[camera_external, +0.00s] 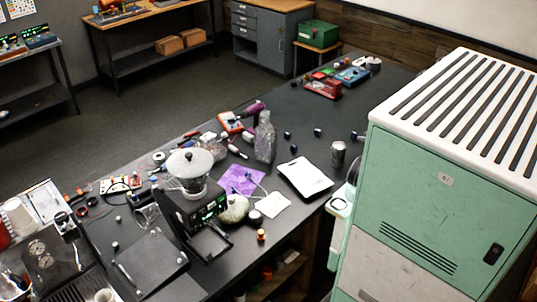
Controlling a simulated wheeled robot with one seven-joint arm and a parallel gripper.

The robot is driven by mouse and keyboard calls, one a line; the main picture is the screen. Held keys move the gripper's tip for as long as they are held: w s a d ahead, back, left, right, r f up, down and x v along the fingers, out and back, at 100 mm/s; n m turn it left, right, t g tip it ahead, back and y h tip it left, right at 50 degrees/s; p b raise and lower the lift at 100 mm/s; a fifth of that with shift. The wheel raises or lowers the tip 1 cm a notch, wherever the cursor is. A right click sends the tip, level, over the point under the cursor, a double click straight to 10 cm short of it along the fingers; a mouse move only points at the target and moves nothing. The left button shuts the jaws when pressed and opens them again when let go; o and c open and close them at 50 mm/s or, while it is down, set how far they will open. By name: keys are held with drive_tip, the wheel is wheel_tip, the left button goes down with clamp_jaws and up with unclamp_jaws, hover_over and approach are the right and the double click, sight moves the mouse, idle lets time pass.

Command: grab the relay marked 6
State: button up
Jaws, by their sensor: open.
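I cannot pick out a relay marked 6; no such number is readable on the small parts. Several small dark parts, one of them here (287,135), lie on the back half of the dark workbench (225,288). A small orange-and-dark cylinder (261,235) stands near the bench's front edge. The brewer (205,207), a black machine with a lit display and a glass vessel under a pale lid, stands mid-bench. My gripper is not visible; the large green-and-white body at right may hide it.
A purple cloth (241,179), a white tablet-like plate (304,178), a clear bottle (265,138) and a metal can (338,154) crowd mid-bench. A dark panel (150,265) lies front left. A red box (322,89) sits far back. Bare bench shows around the small dark parts.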

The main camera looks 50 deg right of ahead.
sight(356, 136)
drive_tip(key=shift+p+x, duration=1.55)
drive_tip(key=shift+x, duration=2.05)
drive_tip(key=shift+a, duration=0.1)
drive_tip(key=shift+c, duration=0.3)
clamp_jaws()
